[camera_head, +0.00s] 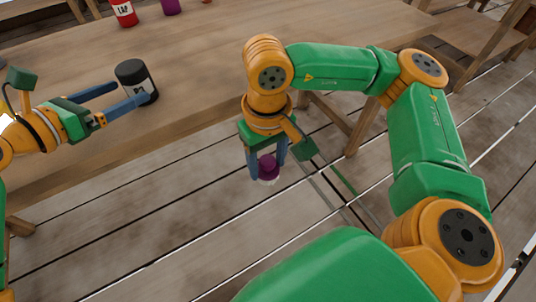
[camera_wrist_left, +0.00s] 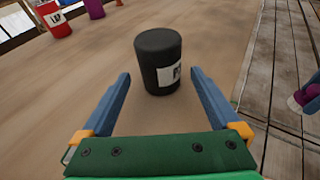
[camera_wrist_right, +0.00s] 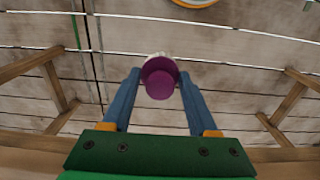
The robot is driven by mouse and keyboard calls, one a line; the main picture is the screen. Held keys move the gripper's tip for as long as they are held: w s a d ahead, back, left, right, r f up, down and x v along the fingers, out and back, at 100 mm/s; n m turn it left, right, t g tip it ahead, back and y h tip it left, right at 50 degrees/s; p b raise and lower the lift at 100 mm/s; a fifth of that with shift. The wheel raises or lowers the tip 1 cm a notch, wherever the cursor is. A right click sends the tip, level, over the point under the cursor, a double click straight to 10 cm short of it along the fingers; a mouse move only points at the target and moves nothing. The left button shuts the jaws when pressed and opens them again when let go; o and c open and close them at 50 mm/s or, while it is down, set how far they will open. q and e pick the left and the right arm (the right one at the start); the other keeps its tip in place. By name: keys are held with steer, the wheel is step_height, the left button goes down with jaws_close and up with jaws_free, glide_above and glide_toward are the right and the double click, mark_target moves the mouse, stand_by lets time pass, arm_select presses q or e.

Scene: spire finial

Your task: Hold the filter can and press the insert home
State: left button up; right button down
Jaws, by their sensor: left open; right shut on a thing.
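The black can with a white label (camera_head: 134,74) stands upright on the wooden table near its front edge. In the left wrist view the black can (camera_wrist_left: 158,58) is between and just beyond the fingertips. My left gripper (camera_head: 138,92) is open, its fingers pointing at the can; I see no finger closed on it. My right gripper (camera_head: 267,168) is shut on a purple insert with a whitish lower part (camera_head: 268,168), held in the air off the table's front edge. The right wrist view shows the purple insert (camera_wrist_right: 160,80) between the fingertips.
A red can labelled LAP (camera_head: 125,14) and a purple object (camera_head: 170,6) stand farther back on the wooden table (camera_head: 215,60). The tabletop right of the black can is clear. Other wooden furniture (camera_head: 485,40) stands at the upper right.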

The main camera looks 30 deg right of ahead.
mark_target(127, 91)
arm_select(q)
steer(key=x, duration=0.3)
arm_select(e)
steer(key=shift+d+f, duration=0.1)
steer(key=shift+f, duration=0.3)
arm_select(q)
steer(key=shift+w+d+b, duration=0.2)
steer(key=shift+d+b, duration=0.05)
steer(key=shift+b, duration=0.05)
steer(key=c, duration=0.9)
stand_by(0.4)
